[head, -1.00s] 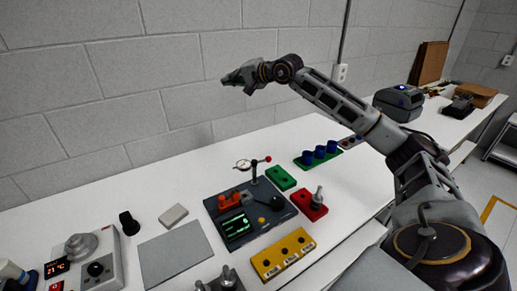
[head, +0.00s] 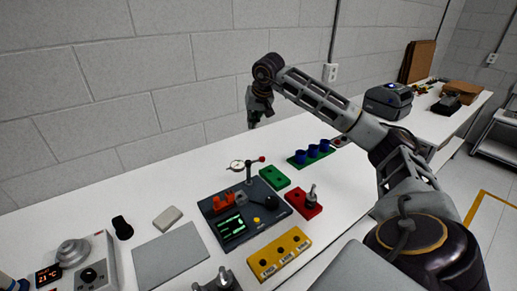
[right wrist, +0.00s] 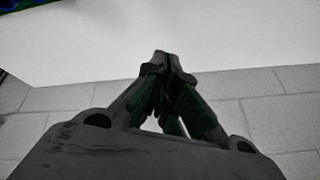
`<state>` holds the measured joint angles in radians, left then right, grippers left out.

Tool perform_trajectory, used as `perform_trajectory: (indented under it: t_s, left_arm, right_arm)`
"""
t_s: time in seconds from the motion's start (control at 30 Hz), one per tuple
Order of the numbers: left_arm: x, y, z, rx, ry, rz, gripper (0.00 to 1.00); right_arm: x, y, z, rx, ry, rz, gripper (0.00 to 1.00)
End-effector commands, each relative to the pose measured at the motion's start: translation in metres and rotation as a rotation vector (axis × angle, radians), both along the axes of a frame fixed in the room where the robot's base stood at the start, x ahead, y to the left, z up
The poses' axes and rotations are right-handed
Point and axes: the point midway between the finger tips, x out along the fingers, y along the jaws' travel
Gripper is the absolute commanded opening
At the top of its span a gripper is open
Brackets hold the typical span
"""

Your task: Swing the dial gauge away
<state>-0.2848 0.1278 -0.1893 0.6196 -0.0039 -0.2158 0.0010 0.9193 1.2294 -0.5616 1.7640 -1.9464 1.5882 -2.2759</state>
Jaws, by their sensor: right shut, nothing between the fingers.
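The dial gauge (head: 237,166) has a round white face and sits on a thin arm from an upright post. A lever with a red knob (head: 262,159) sticks out from the post to the right. The post stands on a dark base plate (head: 276,217) with a green-lit display, a red-orange part and a yellow button. My right gripper (head: 252,124) is above and behind the gauge, pointing down, apart from it. In the right wrist view its fingertips (right wrist: 161,58) meet with nothing between them.
A green block (head: 274,178), a red block with a metal lever (head: 306,203) and a yellow block (head: 279,252) surround the base. A grey mat (head: 170,257) and a control box (head: 95,262) are at left. Blue cups (head: 313,150) stand right. A block wall is behind.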

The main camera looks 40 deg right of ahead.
Motion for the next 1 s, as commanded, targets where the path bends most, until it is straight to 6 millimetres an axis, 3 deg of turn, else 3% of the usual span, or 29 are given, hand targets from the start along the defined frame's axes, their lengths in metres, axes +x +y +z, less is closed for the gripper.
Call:
perform_trajectory:
  t_s: [0.2,0.53,1.0]
  left_arm:
    - [0.000,-0.010,-0.001,-0.011,0.000,0.003,0.40]
    - [0.000,-0.014,-0.001,-0.016,0.000,0.004,0.40]
    - [0.000,0.004,0.000,0.004,0.000,-0.002,0.40]
  right_arm:
    - [-0.024,-0.009,-0.009,-0.088,0.128,0.098,0.00]
    - [-0.024,-0.009,-0.009,-0.114,0.135,0.165,0.00]
    - [-0.021,-0.010,-0.017,-0.112,0.134,0.164,0.00]
